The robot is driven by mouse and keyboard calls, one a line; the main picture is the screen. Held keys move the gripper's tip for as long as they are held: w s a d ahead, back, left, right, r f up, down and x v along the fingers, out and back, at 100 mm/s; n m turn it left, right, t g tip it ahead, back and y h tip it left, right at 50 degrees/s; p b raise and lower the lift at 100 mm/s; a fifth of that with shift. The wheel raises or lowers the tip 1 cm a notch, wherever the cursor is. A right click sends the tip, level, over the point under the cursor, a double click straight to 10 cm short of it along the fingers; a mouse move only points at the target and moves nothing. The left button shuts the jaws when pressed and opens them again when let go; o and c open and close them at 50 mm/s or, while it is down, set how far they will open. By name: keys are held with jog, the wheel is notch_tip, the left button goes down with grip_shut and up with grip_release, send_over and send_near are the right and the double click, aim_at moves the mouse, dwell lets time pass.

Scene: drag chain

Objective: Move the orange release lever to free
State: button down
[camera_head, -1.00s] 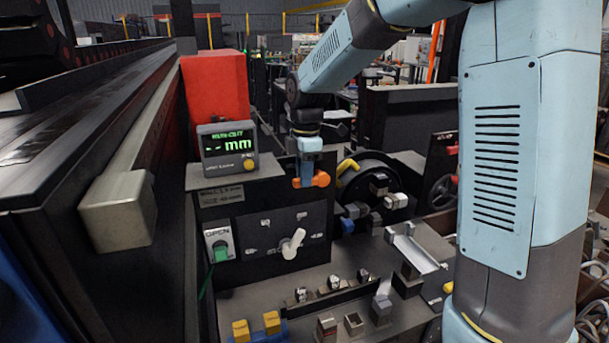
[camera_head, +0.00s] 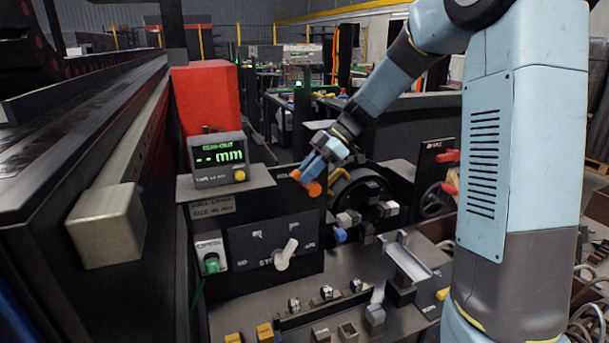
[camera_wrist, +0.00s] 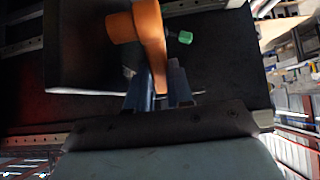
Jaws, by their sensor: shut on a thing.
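The orange release lever (camera_head: 313,187) shows at the top right of the black control panel (camera_head: 275,238), with a round orange part (camera_head: 296,174) at its upper left. In the wrist view the orange lever (camera_wrist: 152,42) runs down from a round hub at the top into the jaws. My gripper (camera_head: 313,172) is shut on the lever; in the wrist view its two blue fingers (camera_wrist: 158,88) stand on either side of the lever's end. The gripper comes down at a slant from the upper right. Any marking for the free position is not readable.
A display reading "-- mm" (camera_head: 217,158) stands left of the lever. A white rotary knob (camera_head: 286,254) and a green button (camera_head: 212,264) sit lower on the panel. A black wheel (camera_head: 365,190) is close on the right. Several small blocks lie on the bench in front.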

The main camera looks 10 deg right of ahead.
jog(key=shift+w+d+r+y, duration=0.1)
jog(key=shift+w+d+y, duration=0.1)
jog(key=shift+d+y, duration=0.3)
jog(key=shift+a, duration=0.1)
jog(key=c, duration=1.3)
grip_release()
jog(key=v, duration=1.3)
jog(key=shift+w+d, duration=0.25)
jog(key=shift+d, duration=0.2)
